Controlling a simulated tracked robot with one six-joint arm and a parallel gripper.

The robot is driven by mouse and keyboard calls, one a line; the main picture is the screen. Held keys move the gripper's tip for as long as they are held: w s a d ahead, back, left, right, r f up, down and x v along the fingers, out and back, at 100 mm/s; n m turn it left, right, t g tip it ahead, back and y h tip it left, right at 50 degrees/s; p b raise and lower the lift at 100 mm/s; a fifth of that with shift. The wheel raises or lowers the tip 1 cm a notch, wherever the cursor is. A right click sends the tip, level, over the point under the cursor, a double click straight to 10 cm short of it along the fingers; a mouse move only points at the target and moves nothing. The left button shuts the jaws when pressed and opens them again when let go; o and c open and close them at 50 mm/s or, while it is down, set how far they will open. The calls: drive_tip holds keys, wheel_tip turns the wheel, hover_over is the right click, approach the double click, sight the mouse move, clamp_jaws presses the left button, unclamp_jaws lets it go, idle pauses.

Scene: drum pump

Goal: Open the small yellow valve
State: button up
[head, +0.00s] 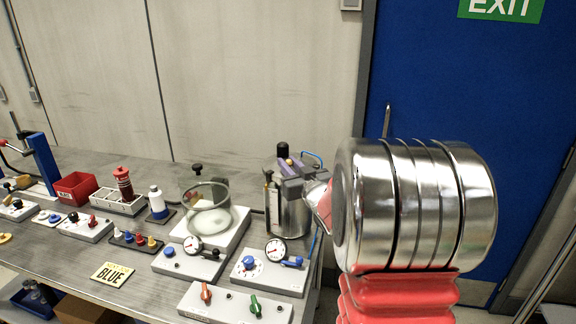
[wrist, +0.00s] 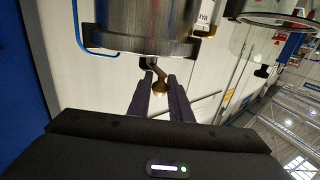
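A small brass-yellow knob (wrist: 159,88) on a short bent stem shows in the wrist view, beside the end of the steel canister (wrist: 148,32). My gripper (wrist: 160,78) is open, with one dark finger on each side of the knob. I cannot tell whether either finger touches it. In the head view, my gripper (head: 284,166) is at the top of the same steel canister (head: 290,214), at the back right of the bench. There the gripper hides part of the canister top, and the knob cannot be made out clearly.
A glass chamber (head: 209,213) stands left of the canister. Gauge panels (head: 268,275) and a panel with red and green handles (head: 235,306) lie in front. A blue tube (head: 313,158) runs beside the canister. A blue door (head: 420,95) is behind my arm.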

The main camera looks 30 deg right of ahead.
clamp_jaws()
drive_tip(key=shift+w+a+r+m+g+h, duration=0.2)
drive_tip(key=shift+m+h, duration=0.4)
drive_tip(key=shift+h, duration=0.35)
drive_tip(key=shift+w+a+r+m+g+h, duration=0.1)
drive_tip(key=shift+w+a+m+g+h, duration=0.1)
drive_tip(key=shift+m+h, duration=0.6)
drive_tip(key=shift+f+g+h, duration=0.15)
drive_tip(key=shift+g+h, duration=0.25)
drive_tip(key=shift+h, duration=0.25)
drive_tip(key=o, duration=0.6)
unclamp_jaws()
drive_tip(key=shift+f, duration=0.1)
drive_tip(key=shift+a, duration=0.1)
drive_tip(key=v, duration=1.3)
drive_tip(key=shift+s+a+f, duration=0.1)
drive_tip(key=shift+s+a, duration=0.05)
drive_tip(key=shift+s, duration=0.2)
